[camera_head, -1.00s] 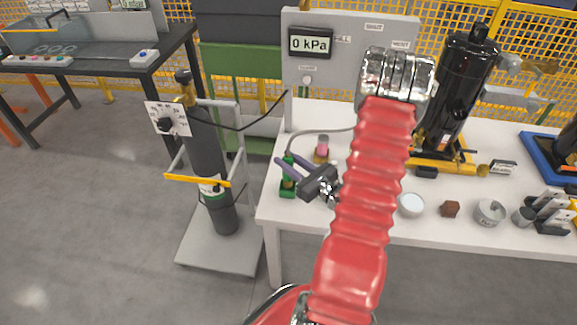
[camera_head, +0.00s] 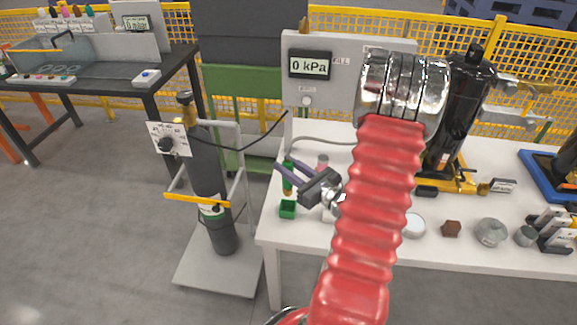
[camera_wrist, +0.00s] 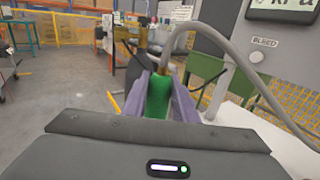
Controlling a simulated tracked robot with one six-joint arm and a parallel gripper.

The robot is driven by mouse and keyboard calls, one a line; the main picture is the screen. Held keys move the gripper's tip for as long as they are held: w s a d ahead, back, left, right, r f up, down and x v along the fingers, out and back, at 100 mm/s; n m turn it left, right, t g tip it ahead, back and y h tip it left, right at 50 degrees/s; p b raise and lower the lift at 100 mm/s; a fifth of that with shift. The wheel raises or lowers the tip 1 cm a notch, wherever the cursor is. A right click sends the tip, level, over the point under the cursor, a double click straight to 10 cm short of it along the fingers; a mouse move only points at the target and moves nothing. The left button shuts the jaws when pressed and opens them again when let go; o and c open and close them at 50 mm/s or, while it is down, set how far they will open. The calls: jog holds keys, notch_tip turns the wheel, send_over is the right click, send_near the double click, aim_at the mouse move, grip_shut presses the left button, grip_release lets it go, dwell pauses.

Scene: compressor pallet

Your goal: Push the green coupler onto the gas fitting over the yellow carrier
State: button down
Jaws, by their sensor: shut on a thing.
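The green coupler (camera_head: 287,178) is held between the purple fingers of my gripper (camera_head: 284,174), just above a small green holder (camera_head: 287,209) on the table. In the wrist view the coupler (camera_wrist: 157,97) stands between the two purple fingers (camera_wrist: 158,100), and a grey hose (camera_wrist: 225,45) arches from its top. The yellow carrier (camera_head: 462,186) stands to the right, under a black cylinder (camera_head: 455,125). Brass-coloured fittings (camera_head: 537,88) show at upper right, beside the cylinder; which one is the gas fitting, I cannot tell. My red arm hides part of the table.
A grey panel (camera_head: 335,95) reading 0 kPa stands at the table's back. A white dish (camera_head: 413,226), a brown block (camera_head: 451,228) and grey round parts (camera_head: 491,232) lie along the front. A blue carrier (camera_head: 545,176) is far right. A gas bottle trolley (camera_head: 215,275) stands left.

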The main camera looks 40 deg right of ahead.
jog(key=w+a+f+n+y, duration=0.1)
jog(key=w+a+f+y, duration=0.1)
jog(key=a, duration=0.8)
jog(key=w+a+f+n+g+y, duration=0.1)
jog(key=w+a+f+n+y, duration=0.1)
jog(key=a, duration=0.8)
jog(key=w+a+f+n+g+y, duration=0.1)
jog(key=w+a+f+y, duration=0.3)
jog(key=a, duration=0.6)
jog(key=shift+w+a+f+n, duration=0.4)
jog(key=shift+w+f+n, duration=0.4)
jog(key=shift+w, duration=0.45)
jog(key=shift+s, duration=0.1)
